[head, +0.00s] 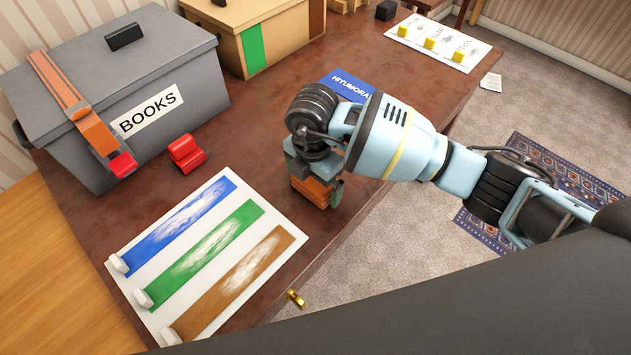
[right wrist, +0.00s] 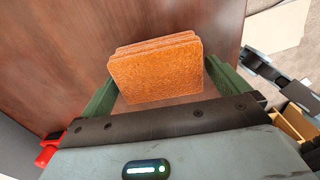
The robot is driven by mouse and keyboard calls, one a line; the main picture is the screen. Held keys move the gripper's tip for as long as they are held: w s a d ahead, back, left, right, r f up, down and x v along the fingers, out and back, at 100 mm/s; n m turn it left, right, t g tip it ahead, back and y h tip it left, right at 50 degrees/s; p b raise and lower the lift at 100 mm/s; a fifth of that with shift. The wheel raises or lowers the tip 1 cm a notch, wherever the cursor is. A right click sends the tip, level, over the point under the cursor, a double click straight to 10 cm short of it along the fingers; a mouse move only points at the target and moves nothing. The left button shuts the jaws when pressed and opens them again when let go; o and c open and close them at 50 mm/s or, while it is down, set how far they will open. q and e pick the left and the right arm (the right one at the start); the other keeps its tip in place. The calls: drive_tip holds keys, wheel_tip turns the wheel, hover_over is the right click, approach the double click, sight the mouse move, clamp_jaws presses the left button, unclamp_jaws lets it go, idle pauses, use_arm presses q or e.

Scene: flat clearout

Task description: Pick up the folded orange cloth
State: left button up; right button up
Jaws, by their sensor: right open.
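The folded orange cloth (right wrist: 155,72) lies as a small stacked square on the brown table, and it also shows in the head view (head: 311,191) near the table's right edge. My right gripper (head: 317,183) points down over it. In the right wrist view, the green fingers of my right gripper (right wrist: 163,84) are open, one on each side of the cloth, with a gap at the left finger and a narrower one at the right. The gripper partly hides the cloth in the head view. My left gripper is not in view.
A grey box labelled BOOKS (head: 150,110) with an orange strap (head: 62,85) stands at the left. A red buckle piece (head: 187,153) lies before it. A card with coloured strips (head: 283,245) lies left of the cloth. A blue HIYUMORA item (head: 349,86) lies behind my gripper.

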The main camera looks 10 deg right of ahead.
drive_tip(key=shift+f, duration=0.25)
drive_tip(key=c, duration=0.8)
drive_tip(key=shift+r, duration=0.1)
drive_tip(key=shift+r, duration=0.45)
drive_tip(key=r, duration=0.2)
drive_tip(key=shift+s+d+r, duration=0.25)
drive_tip(key=shift+s+r, duration=0.05)
drive_tip(key=s+d, duration=0.3)
drive_tip(key=s, duration=0.1)
drive_tip(key=s+d+r, duration=0.1)
drive_tip(key=s+d, duration=0.1)
drive_tip(key=s, duration=0.2)
drive_tip(key=s+d, duration=0.3)
drive_tip(key=s, duration=0.1)
drive_tip(key=shift+s+d+r, duration=0.2)
drive_tip(key=shift+s+d, duration=0.1)
